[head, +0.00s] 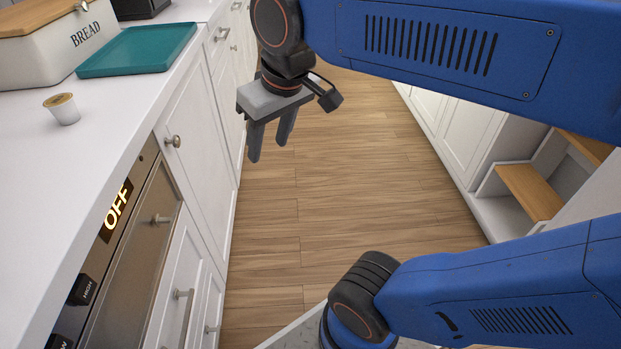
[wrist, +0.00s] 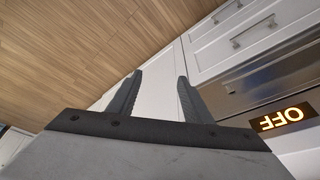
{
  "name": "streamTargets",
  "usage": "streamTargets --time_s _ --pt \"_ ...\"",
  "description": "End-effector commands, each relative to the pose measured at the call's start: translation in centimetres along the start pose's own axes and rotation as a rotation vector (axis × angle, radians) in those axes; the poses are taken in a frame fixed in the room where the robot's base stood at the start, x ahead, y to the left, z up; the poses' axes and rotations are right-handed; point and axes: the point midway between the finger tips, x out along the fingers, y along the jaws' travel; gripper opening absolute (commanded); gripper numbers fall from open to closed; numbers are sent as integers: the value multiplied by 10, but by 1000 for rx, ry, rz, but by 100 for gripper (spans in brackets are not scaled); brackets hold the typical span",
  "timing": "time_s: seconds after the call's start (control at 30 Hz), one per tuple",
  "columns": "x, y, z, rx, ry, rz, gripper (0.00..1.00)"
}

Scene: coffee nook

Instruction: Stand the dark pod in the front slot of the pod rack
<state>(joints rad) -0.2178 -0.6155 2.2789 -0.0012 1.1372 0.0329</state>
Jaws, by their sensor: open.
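A single pod (head: 62,109) with a pale body and a tan-gold lid stands on the white counter at the left of the head view. It looks light, and I see no dark pod. No pod rack shows in either view. My gripper (head: 268,150) is open and empty, pointing down over the floor beside the counter's cabinet fronts, well to the right of the pod. In the wrist view its two fingers (wrist: 160,76) are apart with only a cabinet front behind them.
A teal tray (head: 138,50) and a white bread box (head: 50,50) stand on the counter (head: 30,180) beyond the pod. An appliance with a lit OFF display (head: 116,210) is below the counter edge. Open wooden floor (head: 330,190) lies between the cabinets. A shelf unit (head: 530,190) is at right.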

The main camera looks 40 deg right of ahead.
Motion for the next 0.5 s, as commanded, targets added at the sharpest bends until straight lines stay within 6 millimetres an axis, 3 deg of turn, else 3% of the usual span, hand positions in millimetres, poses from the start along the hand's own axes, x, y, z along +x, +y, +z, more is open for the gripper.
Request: streamTargets --time_s 0.03,0.2,0.33,0.5 --pt "11 12 17 35 12 14 46" --pt "45 37 62 117 49 52 46" --pt "61 47 83 154 65 71 46" --pt "68 50 92 168 74 79 46"
